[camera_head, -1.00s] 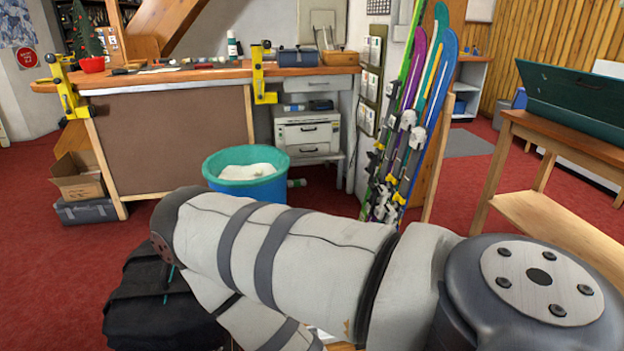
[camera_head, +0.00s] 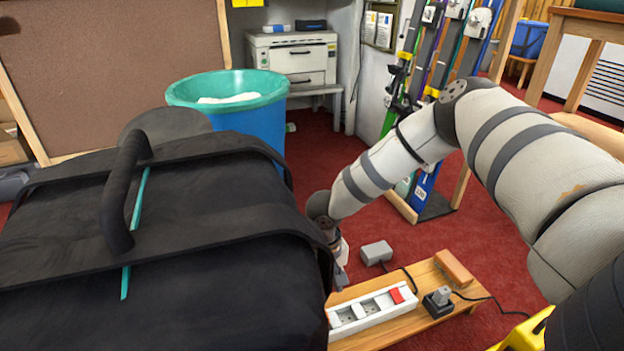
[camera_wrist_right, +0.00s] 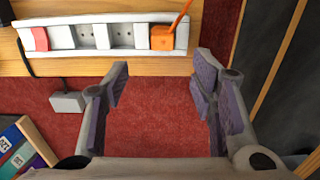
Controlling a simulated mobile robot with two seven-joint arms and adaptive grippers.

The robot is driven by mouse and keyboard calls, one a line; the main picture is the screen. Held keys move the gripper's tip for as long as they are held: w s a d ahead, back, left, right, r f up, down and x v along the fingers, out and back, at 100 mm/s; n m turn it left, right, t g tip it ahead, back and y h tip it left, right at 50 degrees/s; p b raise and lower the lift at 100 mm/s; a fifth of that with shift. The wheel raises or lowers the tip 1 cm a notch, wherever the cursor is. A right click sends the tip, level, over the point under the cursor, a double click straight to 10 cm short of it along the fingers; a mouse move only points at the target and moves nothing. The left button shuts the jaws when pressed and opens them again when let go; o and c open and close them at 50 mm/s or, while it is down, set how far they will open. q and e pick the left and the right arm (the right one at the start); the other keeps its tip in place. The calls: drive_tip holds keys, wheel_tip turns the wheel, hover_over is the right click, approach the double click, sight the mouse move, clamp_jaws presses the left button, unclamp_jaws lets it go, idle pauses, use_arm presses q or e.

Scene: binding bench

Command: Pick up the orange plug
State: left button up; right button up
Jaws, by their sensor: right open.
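The orange plug (camera_wrist_right: 162,38) sits in the end socket of a white power strip (camera_wrist_right: 68,37), with an orange cord rising from it, in the right wrist view. The strip (camera_head: 372,312) also shows in the head view, where the plug's end is hidden behind the black bag. My right gripper (camera_wrist_right: 160,85) is open and empty. In the wrist view its fingers are apart, below the strip and plug, with red carpet between them. In the head view the bag partly hides this gripper. My left gripper is not in view.
The strip lies on a wooden board (camera_head: 462,297) with a black plug (camera_head: 438,301) and an orange-brown block (camera_head: 454,267). A grey adapter (camera_head: 376,252) lies beyond the board. A large black bag (camera_head: 160,240) fills the left. A teal-rimmed blue bin (camera_head: 262,126) stands behind.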

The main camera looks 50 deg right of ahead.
wheel_tip(320, 180, down, 12)
drive_tip(key=b, duration=0.5)
drive_tip(key=shift+a, duration=0.15)
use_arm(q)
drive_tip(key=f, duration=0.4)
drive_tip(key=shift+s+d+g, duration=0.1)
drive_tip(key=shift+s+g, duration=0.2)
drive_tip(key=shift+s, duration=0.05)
use_arm(e)
drive_tip(key=shift+r, duration=0.15)
drive_tip(key=c, duration=1)
